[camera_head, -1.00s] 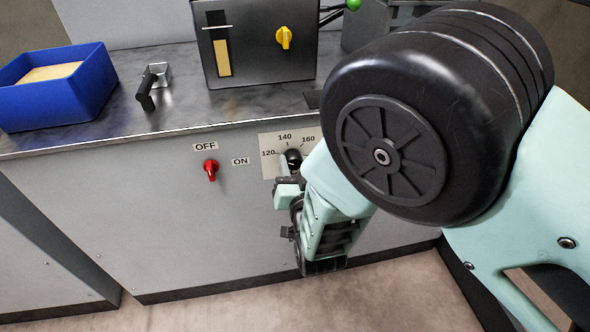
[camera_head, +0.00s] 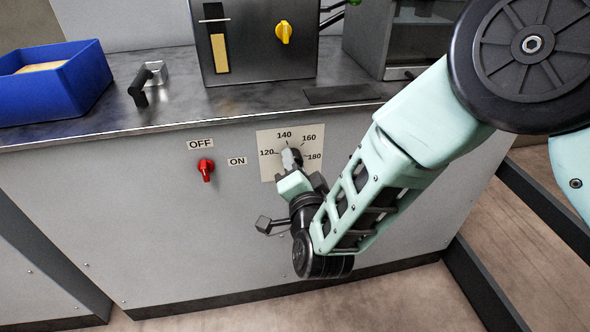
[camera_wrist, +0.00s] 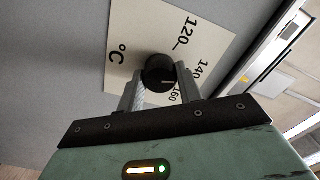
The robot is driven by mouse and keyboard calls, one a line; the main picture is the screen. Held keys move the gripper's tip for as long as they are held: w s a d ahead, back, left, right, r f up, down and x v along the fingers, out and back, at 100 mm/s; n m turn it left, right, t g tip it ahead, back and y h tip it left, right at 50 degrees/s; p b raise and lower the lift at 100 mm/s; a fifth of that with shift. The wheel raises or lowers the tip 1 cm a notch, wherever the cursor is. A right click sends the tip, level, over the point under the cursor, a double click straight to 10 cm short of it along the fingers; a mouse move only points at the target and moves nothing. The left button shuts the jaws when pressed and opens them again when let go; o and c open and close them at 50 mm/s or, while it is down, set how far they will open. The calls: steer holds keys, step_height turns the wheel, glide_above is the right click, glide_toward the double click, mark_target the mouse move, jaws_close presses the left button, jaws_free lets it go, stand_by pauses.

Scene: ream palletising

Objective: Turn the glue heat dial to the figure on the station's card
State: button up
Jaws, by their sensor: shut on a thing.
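The glue heat dial is a black round knob (camera_head: 298,157) on a pale scale plate (camera_head: 266,143) on the front of the grey station, marked 120, 140, 160 and 180. My gripper (camera_head: 291,160) reaches it from below and is shut on the knob. In the wrist view the knob (camera_wrist: 159,70) sits between the two fingers of my gripper (camera_wrist: 160,86). A short white line on the knob points right in that view, roughly between the 140 and 160 marks. The fingers partly hide the scale, including 180 there. I cannot make out a card with a figure.
A red switch (camera_head: 206,170) with OFF and ON labels is left of the plate. A box with a yellow knob (camera_head: 284,32), a metal-handled part (camera_head: 150,82) and a blue bin (camera_head: 60,95) stand on the steel top (camera_head: 225,105). The floor in front is clear.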

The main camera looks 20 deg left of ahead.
steer(key=shift+m, duration=0.3)
steer(key=o, duration=1)
steer(key=p+v, duration=0.1)
steer(key=v, duration=1.6)
steer(key=shift+s+d, duration=0.15)
steer(key=shift+d, duration=0.05)
